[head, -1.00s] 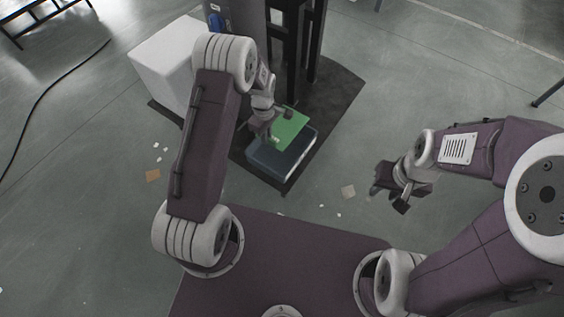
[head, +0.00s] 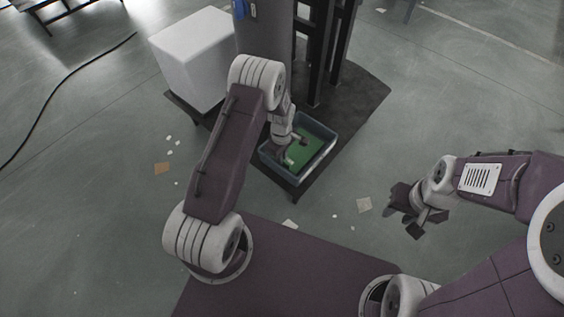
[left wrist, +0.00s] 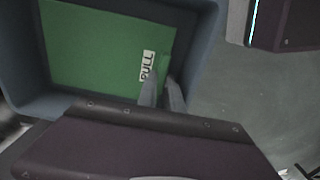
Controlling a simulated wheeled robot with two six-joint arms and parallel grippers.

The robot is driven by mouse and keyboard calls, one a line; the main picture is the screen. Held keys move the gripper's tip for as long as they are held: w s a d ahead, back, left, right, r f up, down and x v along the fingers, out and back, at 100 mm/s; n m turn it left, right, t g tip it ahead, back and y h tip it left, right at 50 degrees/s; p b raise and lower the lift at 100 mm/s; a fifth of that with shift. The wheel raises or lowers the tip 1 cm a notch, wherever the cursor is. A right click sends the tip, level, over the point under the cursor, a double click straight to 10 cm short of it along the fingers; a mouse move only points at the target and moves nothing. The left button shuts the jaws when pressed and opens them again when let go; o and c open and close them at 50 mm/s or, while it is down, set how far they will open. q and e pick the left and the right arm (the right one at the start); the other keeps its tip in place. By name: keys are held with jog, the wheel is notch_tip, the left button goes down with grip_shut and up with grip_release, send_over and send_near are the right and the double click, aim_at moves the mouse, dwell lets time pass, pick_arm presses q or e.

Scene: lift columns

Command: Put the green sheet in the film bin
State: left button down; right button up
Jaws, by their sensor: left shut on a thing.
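The green sheet (head: 303,150) is inside a blue-grey bin (head: 325,157) that stands on a dark platform near the column. In the left wrist view the sheet (left wrist: 95,52) lies within the walls of the bin (left wrist: 203,45), and a white "PULL" label shows on it. My left gripper (head: 287,160) reaches down into the bin. Its fingers (left wrist: 163,92) are shut on the sheet's edge by the label. Whether the sheet touches the bin floor I cannot tell. My right gripper (head: 417,222) hangs over the floor at the right, apart from the bin, with its jaws spread and empty.
A white box (head: 195,60) stands left of the column. The dark column frame (head: 322,50) rises right behind the bin. Scraps of paper (head: 363,205) and a brown piece (head: 162,168) lie on the floor. A black cable (head: 68,90) runs along the left.

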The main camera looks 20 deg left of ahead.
pick_arm(q)
notch_tip(320, 180, down, 2)
jog(key=shift+r, duration=0.25)
jog(key=shift+f, duration=0.25)
jog(key=c, duration=1.5)
grip_release()
jog(key=shift+r, duration=0.1)
pick_arm(e)
jog(key=shift+f, duration=0.5)
